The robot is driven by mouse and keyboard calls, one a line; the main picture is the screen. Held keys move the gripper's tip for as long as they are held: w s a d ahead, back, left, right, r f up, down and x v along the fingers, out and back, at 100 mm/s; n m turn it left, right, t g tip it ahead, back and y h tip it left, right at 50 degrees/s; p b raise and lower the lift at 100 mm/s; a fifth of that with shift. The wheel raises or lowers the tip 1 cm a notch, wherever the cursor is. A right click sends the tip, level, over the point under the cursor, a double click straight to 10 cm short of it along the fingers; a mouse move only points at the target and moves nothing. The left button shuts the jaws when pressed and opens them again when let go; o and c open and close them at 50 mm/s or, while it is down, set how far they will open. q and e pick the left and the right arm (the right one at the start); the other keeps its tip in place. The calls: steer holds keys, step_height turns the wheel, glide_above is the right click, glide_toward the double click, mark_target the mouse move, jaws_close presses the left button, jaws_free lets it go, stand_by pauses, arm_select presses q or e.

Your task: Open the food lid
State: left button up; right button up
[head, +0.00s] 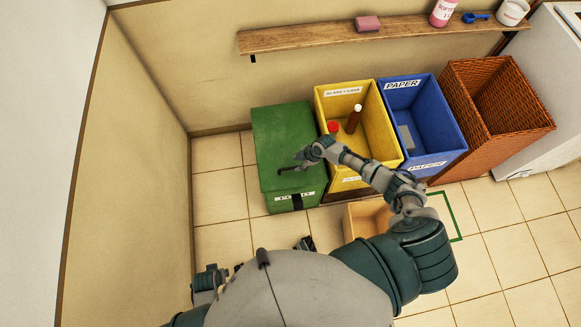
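The green bin (288,203) stands at the left end of the row of bins, with a white label on its front that is too small to read. Its flat green lid (283,130) is down and covers the top. My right gripper (289,165) is over the front part of the lid, near its front edge, with its fingers apart and nothing seen between them. I cannot tell whether it touches the lid. Of my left arm, only a dark part that may be the gripper (305,243) shows low in the middle, mostly hidden by my body.
A yellow bin (378,110) holding bottles, a blue paper bin (440,112) and a wicker basket (525,112) stand to the right. A light wooden box (354,222) is on the floor below my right arm. A wall shelf (310,38) is above. Tiled floor is clear at left.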

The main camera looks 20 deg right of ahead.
mark_target(290, 168)
steer(key=b+x, duration=0.2)
steer(key=x, duration=0.5)
steer(key=shift+f, duration=0.15)
steer(key=shift+w+f, duration=0.1)
steer(key=shift+f, duration=0.1)
arm_select(q)
step_height(290, 168, up, 8)
steer(key=shift+w, duration=0.4)
steer(key=shift+f, duration=0.1)
arm_select(e)
jaws_close()
